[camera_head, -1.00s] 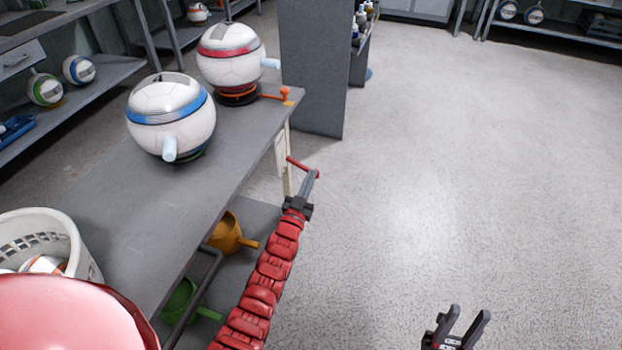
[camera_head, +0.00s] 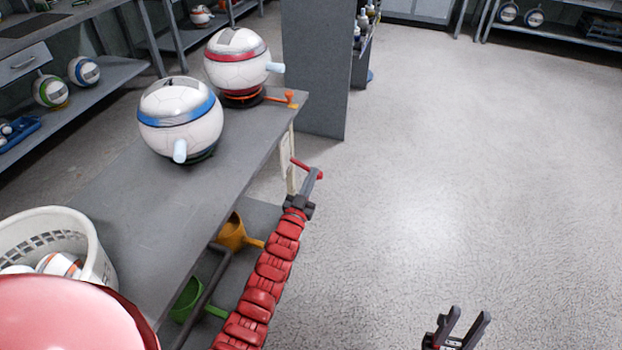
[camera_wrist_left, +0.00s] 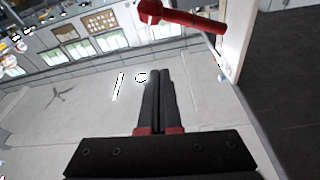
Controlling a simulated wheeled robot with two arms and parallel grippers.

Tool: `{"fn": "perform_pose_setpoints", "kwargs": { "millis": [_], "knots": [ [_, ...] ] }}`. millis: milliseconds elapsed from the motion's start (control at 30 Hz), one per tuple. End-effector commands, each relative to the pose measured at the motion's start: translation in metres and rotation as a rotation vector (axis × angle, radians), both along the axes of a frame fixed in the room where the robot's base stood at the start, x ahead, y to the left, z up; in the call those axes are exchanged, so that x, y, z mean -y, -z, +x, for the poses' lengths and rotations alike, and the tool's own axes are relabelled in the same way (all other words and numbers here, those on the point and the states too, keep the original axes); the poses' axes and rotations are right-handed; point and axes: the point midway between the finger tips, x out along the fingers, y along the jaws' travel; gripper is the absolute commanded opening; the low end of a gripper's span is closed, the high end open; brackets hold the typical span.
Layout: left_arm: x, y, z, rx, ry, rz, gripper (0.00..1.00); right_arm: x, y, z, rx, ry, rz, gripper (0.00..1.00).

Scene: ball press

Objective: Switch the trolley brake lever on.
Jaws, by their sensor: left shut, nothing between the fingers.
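The red brake lever (camera_head: 300,165) sticks out from the cream panel (camera_head: 290,160) at the trolley's end. In the left wrist view the lever (camera_wrist_left: 190,20) crosses the top, with a round knob at its left end. My left gripper (camera_head: 315,174) is shut and empty, right beside the lever in the head view. In the left wrist view its fingertips (camera_wrist_left: 160,72) lie below the lever, with a gap in the picture; I cannot tell the true distance. My right gripper (camera_head: 466,322) is open and empty over the floor at the lower right.
The grey trolley top (camera_head: 150,220) carries a blue-banded ball device (camera_head: 180,115), a red-banded one (camera_head: 237,65) and a white basket (camera_head: 95,260). An orange handle (camera_head: 290,97) is near its far edge. A grey cabinet (camera_head: 318,75) stands behind. The floor (camera_head: 450,170) is clear.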

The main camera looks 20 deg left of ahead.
Motion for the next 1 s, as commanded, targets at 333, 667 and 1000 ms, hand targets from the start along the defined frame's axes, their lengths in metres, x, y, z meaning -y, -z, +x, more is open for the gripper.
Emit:
{"fn": "perform_pose_setpoints", "kwargs": {
  "millis": [333,667,1000],
  "knots": [
    [-0.005,0.025,-0.072,-0.012,-0.002,-0.001,0.00,0.000,0.000,0.000,0.000,0.000,0.000,0.39],
    [-0.006,0.031,-0.092,-0.012,-0.002,0.000,0.00,0.000,-0.001,0.000,0.000,0.000,0.000,0.39],
    [-0.006,0.030,-0.091,-0.011,-0.002,0.000,0.00,0.000,0.000,0.000,0.000,0.000,0.000,0.39]
  ]
}}
